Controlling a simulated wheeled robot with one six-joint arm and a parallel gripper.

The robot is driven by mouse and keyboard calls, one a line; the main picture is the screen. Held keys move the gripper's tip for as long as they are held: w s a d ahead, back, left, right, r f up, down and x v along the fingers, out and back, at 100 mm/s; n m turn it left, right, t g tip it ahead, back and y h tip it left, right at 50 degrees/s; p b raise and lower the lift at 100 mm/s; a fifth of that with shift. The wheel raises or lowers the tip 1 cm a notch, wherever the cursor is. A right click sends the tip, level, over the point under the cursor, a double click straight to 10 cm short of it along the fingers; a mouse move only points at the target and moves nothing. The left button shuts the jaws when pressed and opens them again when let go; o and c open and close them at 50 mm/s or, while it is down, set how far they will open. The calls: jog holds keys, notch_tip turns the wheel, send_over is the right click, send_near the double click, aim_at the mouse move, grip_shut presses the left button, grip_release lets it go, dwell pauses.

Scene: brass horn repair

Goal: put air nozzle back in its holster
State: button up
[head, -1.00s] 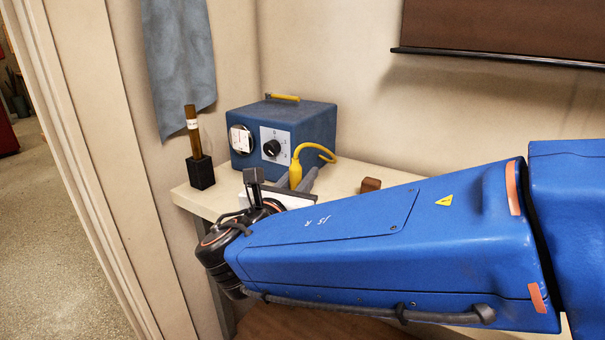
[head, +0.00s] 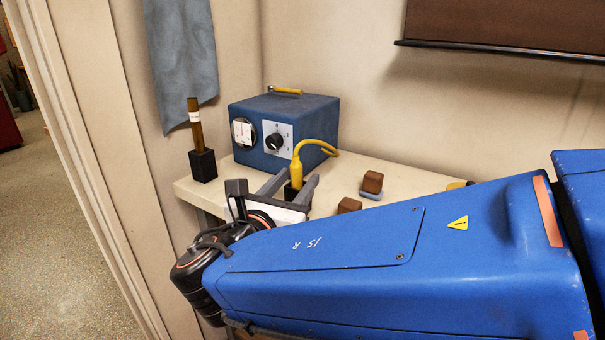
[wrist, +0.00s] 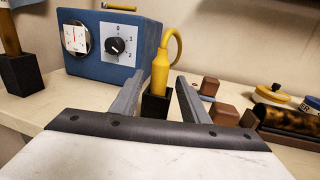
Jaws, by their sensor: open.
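The yellow air nozzle (wrist: 160,75) stands upright with its lower end in a small black holster (wrist: 155,107) on the bench. Its yellow hose curves up from the top toward the blue box. In the head view the nozzle (head: 296,172) stands in front of that box, with the dark holster (head: 291,191) partly seen between my fingers. My gripper (wrist: 160,76) is open, one grey finger on each side of the nozzle and holster, with visible gaps. In the head view my gripper (head: 297,180) points at the nozzle. How deep the nozzle sits is hidden inside the holster.
The blue box (head: 283,130) with gauge and dial stands behind. A black holder (head: 203,166) with a brown stick is at the left. Brown blocks (head: 372,182) and, in the wrist view, a dark cylinder (wrist: 280,118) and lidded pots are on the right.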

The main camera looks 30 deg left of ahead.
jog(key=s+d, duration=0.1)
jog(key=s, duration=1.1)
jog(key=shift+d, duration=0.2)
jog(key=shift+s, duration=0.1)
